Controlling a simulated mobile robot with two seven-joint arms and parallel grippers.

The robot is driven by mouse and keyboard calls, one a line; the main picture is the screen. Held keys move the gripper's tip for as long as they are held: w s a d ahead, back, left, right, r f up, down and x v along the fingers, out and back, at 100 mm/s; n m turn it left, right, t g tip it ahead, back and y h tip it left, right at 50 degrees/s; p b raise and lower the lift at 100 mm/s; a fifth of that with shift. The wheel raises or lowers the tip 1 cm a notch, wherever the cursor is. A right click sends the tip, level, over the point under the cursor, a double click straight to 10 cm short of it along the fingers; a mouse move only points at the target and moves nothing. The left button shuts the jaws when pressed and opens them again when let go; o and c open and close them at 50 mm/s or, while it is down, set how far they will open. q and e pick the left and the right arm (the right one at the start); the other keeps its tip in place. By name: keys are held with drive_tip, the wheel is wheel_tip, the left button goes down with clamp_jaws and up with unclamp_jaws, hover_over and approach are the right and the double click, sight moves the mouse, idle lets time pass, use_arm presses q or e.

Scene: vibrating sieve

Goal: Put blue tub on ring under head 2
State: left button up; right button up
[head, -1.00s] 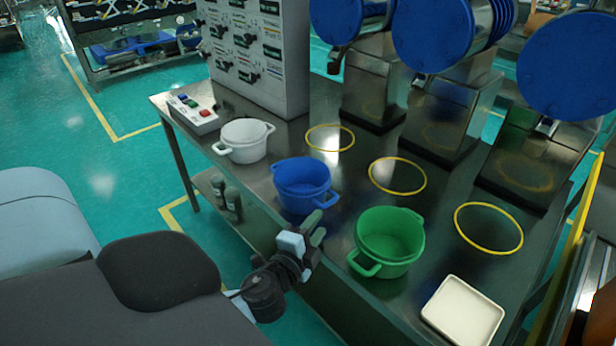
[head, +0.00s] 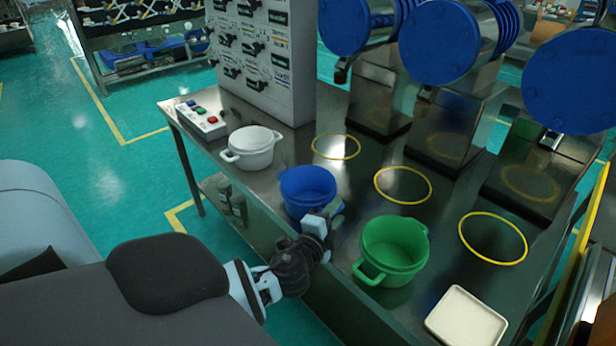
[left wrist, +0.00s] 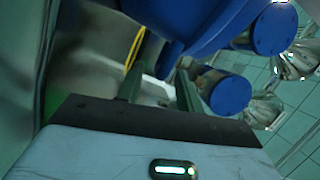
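The blue tub (head: 308,190) stands upright on the metal table near its front edge, between the white and green tubs. Its blue wall (left wrist: 190,18) fills the top of the left wrist view. My left gripper (head: 329,222) is at the tub's near right side, by its handle. In the left wrist view its two fingers (left wrist: 158,88) are apart, with a blue part of the tub just beyond them; whether they touch it I cannot tell. The middle yellow ring (head: 376,180) lies empty under the middle blue-faced head (head: 437,42). My right gripper is not in view.
The white tub (head: 252,150) stands left and the green tub (head: 392,255) right of the blue one. A white tray (head: 466,320) lies at the front right. The left ring (head: 313,146) and right ring (head: 461,232) are empty. A control box (head: 201,120) sits at the left.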

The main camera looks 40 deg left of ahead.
use_arm(q)
drive_tip(key=shift+w+a+f, duration=0.1)
drive_tip(key=shift+w, duration=0.35)
clamp_jaws()
